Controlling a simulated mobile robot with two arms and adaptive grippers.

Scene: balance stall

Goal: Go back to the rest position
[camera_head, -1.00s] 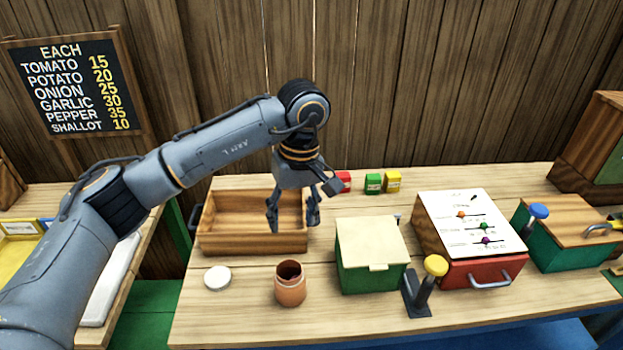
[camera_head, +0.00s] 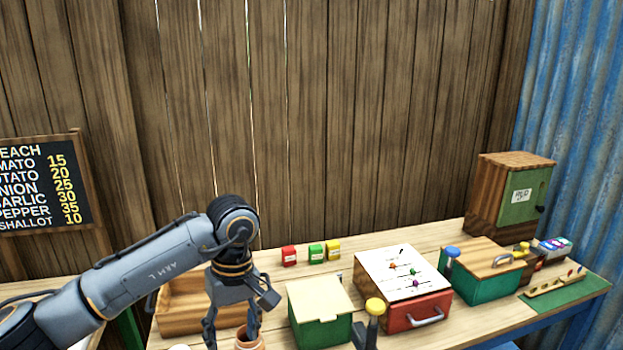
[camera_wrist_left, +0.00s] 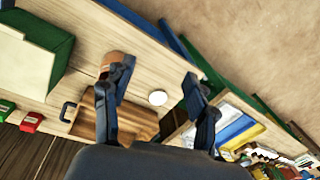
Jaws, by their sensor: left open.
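My left gripper (camera_head: 231,335) is open and empty. In the head view it hangs fingers-down in front of the wooden tray (camera_head: 176,312) and above the clay jar (camera_head: 250,343). The left wrist view shows its two fingers (camera_wrist_left: 155,90) spread apart, with nothing between them but the bench, a round white lid (camera_wrist_left: 158,97) and floor beyond. The clay jar (camera_wrist_left: 117,60) is partly hidden behind one finger there. My right gripper is not in view.
On the bench stand a green box with a cream lid (camera_head: 320,297), a red drawer box (camera_head: 420,311), a green box with a wooden lid (camera_head: 487,270) and three small coloured packets (camera_head: 316,253). A wooden cabinet (camera_head: 512,195) stands at the back right. A price board (camera_head: 45,182) hangs at left.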

